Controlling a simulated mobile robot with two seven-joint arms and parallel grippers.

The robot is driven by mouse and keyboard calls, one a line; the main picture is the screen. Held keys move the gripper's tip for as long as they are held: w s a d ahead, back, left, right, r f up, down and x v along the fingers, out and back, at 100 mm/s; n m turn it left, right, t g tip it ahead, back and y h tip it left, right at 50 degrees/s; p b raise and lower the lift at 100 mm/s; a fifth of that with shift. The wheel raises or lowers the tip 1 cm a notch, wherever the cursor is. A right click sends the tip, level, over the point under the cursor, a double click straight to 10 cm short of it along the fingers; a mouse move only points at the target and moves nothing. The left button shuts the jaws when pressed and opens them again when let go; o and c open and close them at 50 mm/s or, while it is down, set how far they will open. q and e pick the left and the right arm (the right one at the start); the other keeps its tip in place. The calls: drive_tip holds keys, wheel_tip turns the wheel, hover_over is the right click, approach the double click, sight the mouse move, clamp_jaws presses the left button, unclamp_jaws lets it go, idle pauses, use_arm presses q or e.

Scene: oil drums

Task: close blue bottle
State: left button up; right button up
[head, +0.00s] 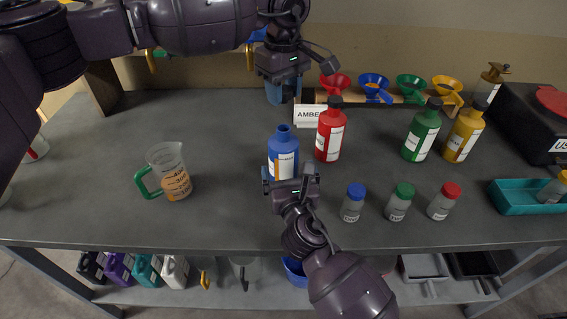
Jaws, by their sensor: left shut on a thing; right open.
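The blue bottle (283,158) stands upright on the grey table, with a white label and a bare neck with no cap on it. My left gripper (287,88) is above and behind the bottle's neck in the head view, pointing down. It is shut on a small dark thing, which looks like a black cap but is mostly hidden by the fingers. My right gripper (290,178) is open at the near side of the bottle's lower part. I cannot tell whether its fingers touch the bottle.
A red bottle (329,134) stands close right of the blue one. Three small capped bottles, one blue-capped (352,204), stand at the front right. A measuring jug (170,172) is at left. A white sign (308,116) and funnel rack (400,97) are behind.

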drive_tip(key=shift+w+a, duration=0.2)
drive_tip(key=shift+w, duration=0.95)
drive_tip(key=shift+w+a, duration=0.15)
drive_tip(key=shift+w, duration=0.95)
drive_tip(key=shift+w+a, duration=0.2)
drive_tip(key=shift+w, duration=0.95)
drive_tip(key=shift+c, duration=0.2)
drive_tip(key=c, duration=1.2)
use_arm(q)
drive_tip(key=shift+f, duration=2.5)
